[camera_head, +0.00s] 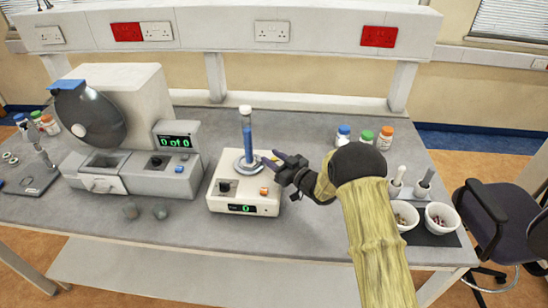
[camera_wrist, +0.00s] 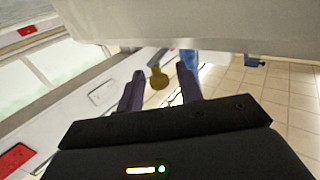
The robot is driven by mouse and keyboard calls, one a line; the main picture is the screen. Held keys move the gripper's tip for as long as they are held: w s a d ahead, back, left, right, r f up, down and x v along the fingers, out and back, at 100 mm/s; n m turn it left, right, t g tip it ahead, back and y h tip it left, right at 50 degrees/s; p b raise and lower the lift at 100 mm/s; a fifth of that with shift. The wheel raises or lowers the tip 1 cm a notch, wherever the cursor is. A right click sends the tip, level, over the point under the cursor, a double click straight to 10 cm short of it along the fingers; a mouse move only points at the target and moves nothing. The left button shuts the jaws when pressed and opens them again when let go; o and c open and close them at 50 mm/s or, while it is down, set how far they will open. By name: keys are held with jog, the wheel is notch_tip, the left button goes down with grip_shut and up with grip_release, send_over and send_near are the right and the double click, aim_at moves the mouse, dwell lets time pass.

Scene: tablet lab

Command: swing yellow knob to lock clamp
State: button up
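A cream machine (camera_head: 243,203) with a green-lit display stands at the middle of the bench. A clear tube (camera_head: 247,135) with blue contents and a white cap stands upright on its round grey plate (camera_head: 240,166). The yellow knob (camera_wrist: 158,78) shows in the wrist view between my two dark fingertips, with gaps on both sides. In the head view I cannot make the knob out clearly behind the fingers. My gripper (camera_head: 271,160) is open beside the tube's right side, above the machine; it also shows in the wrist view (camera_wrist: 161,72).
A larger grey machine (camera_head: 180,178) with a display stands to the left. Several bottles (camera_head: 364,137) stand behind my arm. Two white bowls (camera_head: 441,217) with pestles sit at the right end. Two small grey pieces (camera_head: 160,212) lie near the front. A shelf (camera_head: 215,25) overhangs the back.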

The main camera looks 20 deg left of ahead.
grip_shut()
jog(key=shift+f, duration=0.1)
jog(key=shift+w+n+g+y+b, duration=0.4)
jog(key=shift+n+g+b, duration=0.3)
jog(key=shift+g+b, duration=0.4)
jog(key=shift+w+n+g+y+b, duration=0.2)
jog(key=shift+n+g+y+b, duration=0.1)
jog(key=shift+n+g+b, duration=0.65)
jog(key=shift+a+g, duration=0.1)
jog(key=shift+g, duration=0.45)
